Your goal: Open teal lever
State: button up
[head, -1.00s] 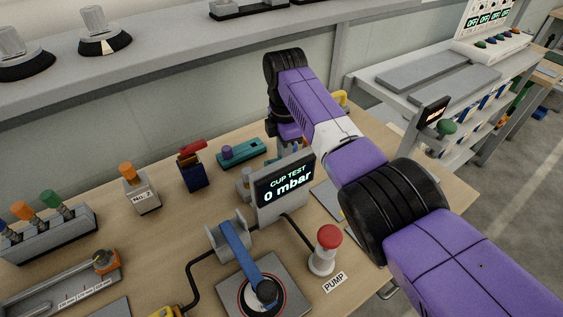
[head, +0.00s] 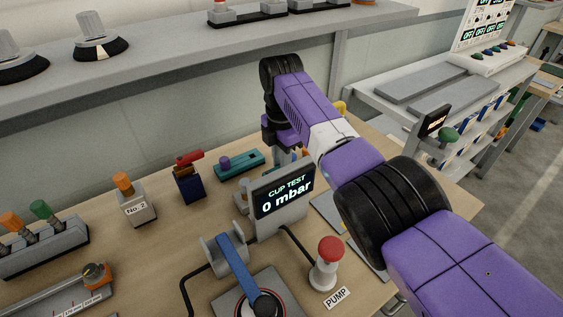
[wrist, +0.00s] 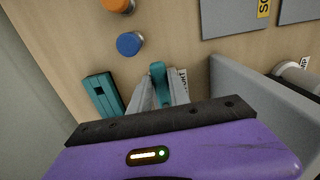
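In the wrist view, a teal lever (wrist: 158,72) with a rounded end stands between the two grey fingers of my gripper (wrist: 161,88). The fingers sit close on either side of it; whether they touch it is unclear. The lever's lower part is hidden by my gripper. In the head view my gripper is largely hidden behind the display and my own arm, and I cannot make out this lever there.
A teal block (wrist: 103,95) lies left of my fingers. A blue knob (wrist: 129,43) and an orange knob (wrist: 117,4) are beyond. A grey panel (wrist: 245,90) stands close on the right. The display (head: 283,195) reads 0 mbar. A red-topped PUMP button (head: 329,250) stands in front.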

jog(key=o, duration=0.4)
